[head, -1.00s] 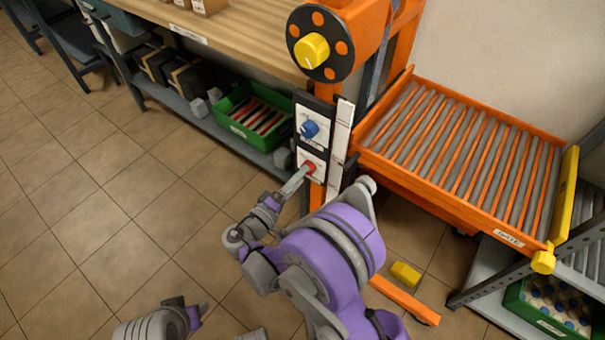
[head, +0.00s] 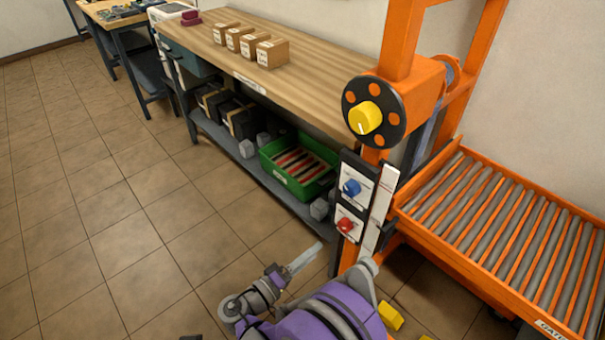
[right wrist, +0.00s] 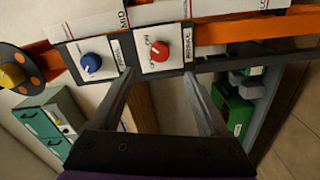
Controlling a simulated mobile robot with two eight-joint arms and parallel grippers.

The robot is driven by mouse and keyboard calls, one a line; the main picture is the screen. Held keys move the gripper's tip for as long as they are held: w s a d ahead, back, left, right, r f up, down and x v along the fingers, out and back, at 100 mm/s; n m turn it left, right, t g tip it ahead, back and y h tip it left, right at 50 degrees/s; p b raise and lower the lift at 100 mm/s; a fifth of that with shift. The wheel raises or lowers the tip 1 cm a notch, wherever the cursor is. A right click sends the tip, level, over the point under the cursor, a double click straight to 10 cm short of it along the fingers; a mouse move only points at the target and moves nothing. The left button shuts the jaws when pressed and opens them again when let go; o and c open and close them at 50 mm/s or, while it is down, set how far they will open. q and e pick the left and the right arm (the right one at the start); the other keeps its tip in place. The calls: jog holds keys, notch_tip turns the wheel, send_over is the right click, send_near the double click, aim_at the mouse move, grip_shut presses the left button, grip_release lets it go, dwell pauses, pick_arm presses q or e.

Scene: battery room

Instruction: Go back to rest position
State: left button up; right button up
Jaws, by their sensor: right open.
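My right gripper (head: 306,258) is in the lower middle of the head view, left of and below the control panel on the orange post. It also shows in the right wrist view (right wrist: 165,95), where its two fingers stand apart with nothing between them. The red knob (head: 346,225) is clear of the fingers. In the right wrist view the red knob (right wrist: 160,51) and the blue knob (right wrist: 91,63) lie beyond the fingertips. My left gripper is not in view.
A wooden workbench (head: 314,95) with several small boxes stands behind. A green crate (head: 268,160) sits on its lower shelf. An orange roller conveyor (head: 470,253) is at right, and a yellow block (head: 390,315) lies on the floor. The tiled floor at left is clear.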

jog(key=s+d+g+y, duration=0.2)
jog(key=d+g+y, duration=0.1)
jog(key=d, duration=0.4)
jog(key=s+d+g+y, duration=0.2)
jog(key=s+d+g, duration=0.1)
jog(key=d, duration=0.3)
jog(key=s+r+m+y, duration=0.1)
jog(key=s+m+y, duration=0.4)
jog(key=s+y, duration=0.75)
pick_arm(q)
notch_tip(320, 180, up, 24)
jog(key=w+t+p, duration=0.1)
jog(key=p, duration=2)
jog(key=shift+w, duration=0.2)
pick_arm(e)
notch_tip(320, 180, up, 24)
jog(key=s+h, duration=0.2)
jog(key=h, duration=0.1)
jog(key=shift+a+r, duration=0.2)
jog(key=shift+a, duration=0.1)
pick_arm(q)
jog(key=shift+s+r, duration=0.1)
